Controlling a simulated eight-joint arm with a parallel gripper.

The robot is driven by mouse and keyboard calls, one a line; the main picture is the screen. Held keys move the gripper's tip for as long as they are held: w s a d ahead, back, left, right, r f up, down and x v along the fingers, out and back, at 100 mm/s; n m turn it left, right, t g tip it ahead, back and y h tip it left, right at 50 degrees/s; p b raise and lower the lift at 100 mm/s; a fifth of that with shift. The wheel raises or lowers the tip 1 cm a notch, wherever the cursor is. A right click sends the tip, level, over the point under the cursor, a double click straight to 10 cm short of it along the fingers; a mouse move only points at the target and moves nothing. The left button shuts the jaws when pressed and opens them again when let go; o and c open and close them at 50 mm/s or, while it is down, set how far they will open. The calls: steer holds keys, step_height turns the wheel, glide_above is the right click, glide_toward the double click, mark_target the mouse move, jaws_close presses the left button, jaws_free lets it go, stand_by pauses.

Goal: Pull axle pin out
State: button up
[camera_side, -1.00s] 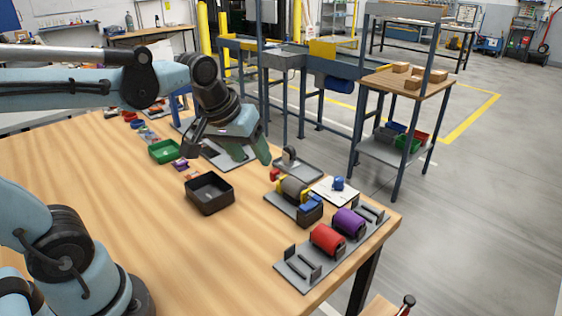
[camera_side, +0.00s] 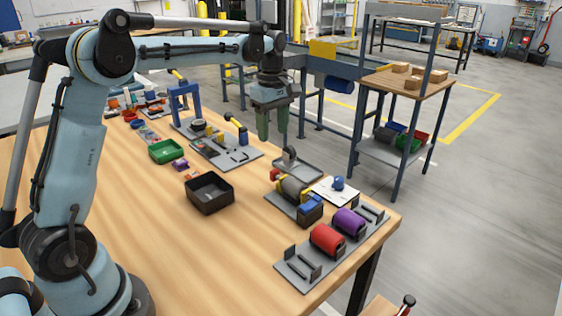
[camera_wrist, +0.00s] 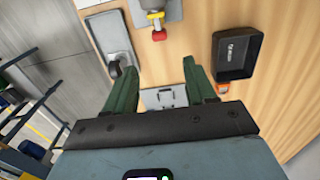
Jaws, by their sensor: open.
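The roller fixture holds a grey roller (camera_side: 293,188) on a grey plate, with a yellow bracket at its left end and a blue block (camera_side: 311,203) at its right end. A small red piece (camera_side: 274,175), perhaps the axle pin's head, sticks out beyond the yellow bracket. The wrist view shows this red piece (camera_wrist: 159,35) near the top edge, beside the yellow bracket (camera_wrist: 155,18); most of the roller is out of frame. My gripper (camera_side: 275,138) is open and empty, fingers pointing down, above and behind the fixture and apart from it.
A black bin (camera_side: 209,193) stands left of the fixture. A plate with a caster wheel (camera_side: 290,155) lies just behind it. Red (camera_side: 326,239) and purple (camera_side: 348,222) rollers stand on a rack at the front right. A blue press frame (camera_side: 186,104) and a green tray (camera_side: 166,151) are further left.

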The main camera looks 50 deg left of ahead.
mark_target(273, 170)
step_height(273, 170, down, 12)
steer(key=shift+r, duration=0.1)
stand_by(0.4)
jaws_close()
stand_by(0.3)
